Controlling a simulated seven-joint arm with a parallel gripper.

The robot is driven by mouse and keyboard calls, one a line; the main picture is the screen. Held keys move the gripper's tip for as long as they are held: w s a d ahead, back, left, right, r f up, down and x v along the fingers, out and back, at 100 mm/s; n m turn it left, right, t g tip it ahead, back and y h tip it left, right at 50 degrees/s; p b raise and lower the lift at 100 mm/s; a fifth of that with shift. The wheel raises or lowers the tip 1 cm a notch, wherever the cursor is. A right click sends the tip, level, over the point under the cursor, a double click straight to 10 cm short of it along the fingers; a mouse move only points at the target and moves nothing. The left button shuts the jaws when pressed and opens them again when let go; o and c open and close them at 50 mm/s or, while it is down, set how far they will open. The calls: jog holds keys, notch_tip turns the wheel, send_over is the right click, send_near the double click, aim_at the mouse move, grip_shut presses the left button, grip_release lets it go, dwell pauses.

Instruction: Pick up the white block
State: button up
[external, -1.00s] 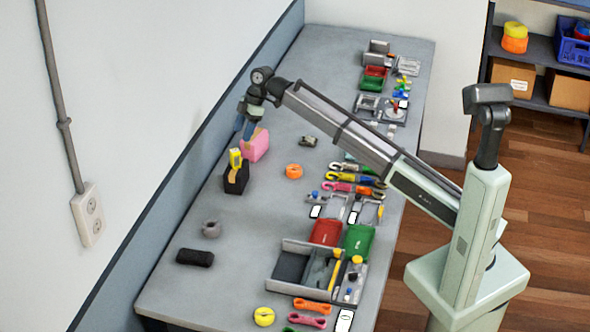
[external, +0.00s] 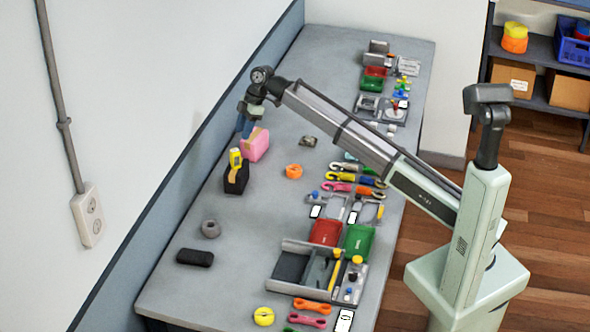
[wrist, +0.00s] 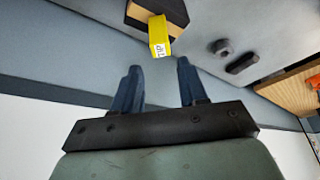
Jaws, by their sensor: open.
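My gripper (external: 246,124) is open, with two blue fingers, above the back of the bench near the wall; the wrist view shows nothing between the fingers (wrist: 159,82). A pink block (external: 254,147) with a tan part stands just below it in the external view; contact cannot be told. No plain white block can be made out with certainty. Small white-faced pieces lie along the bench's right side, one near the trays (external: 316,211) and one at the front edge (external: 343,320).
A yellow piece (external: 235,157) sits on a black block (external: 236,179); the yellow piece (wrist: 159,35) is ahead of the fingers in the wrist view. An orange ring (external: 293,171), grey ring (external: 211,229) and black case (external: 195,257) lie apart. Trays crowd the right side; the wall borders the left.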

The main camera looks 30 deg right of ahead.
notch_tip(320, 180, up, 5)
jog(key=w+d+f+m+t+y, duration=0.1)
jog(key=w+d+m+y, duration=0.15)
jog(key=d, duration=1.65)
jog(key=w+d+f+m+t+y, duration=0.2)
jog(key=w+d+y, duration=0.1)
jog(key=d, duration=1.7)
jog(key=s+d+r+m+t, duration=0.1)
jog(key=s+d+m+t, duration=0.3)
jog(key=d, duration=0.8)
jog(key=s+d+r+n+t+y, duration=0.15)
jog(key=s+d, duration=0.35)
jog(key=d, duration=0.8)
jog(key=s+d+m+t, duration=0.25)
jog(key=s+d, duration=0.25)
jog(key=d, duration=0.7)
send_near(394, 126)
jog(key=shift+n, duration=0.25)
jog(key=x, duration=1)
jog(key=shift+a, duration=0.25)
jog(key=shift+c, duration=0.4)
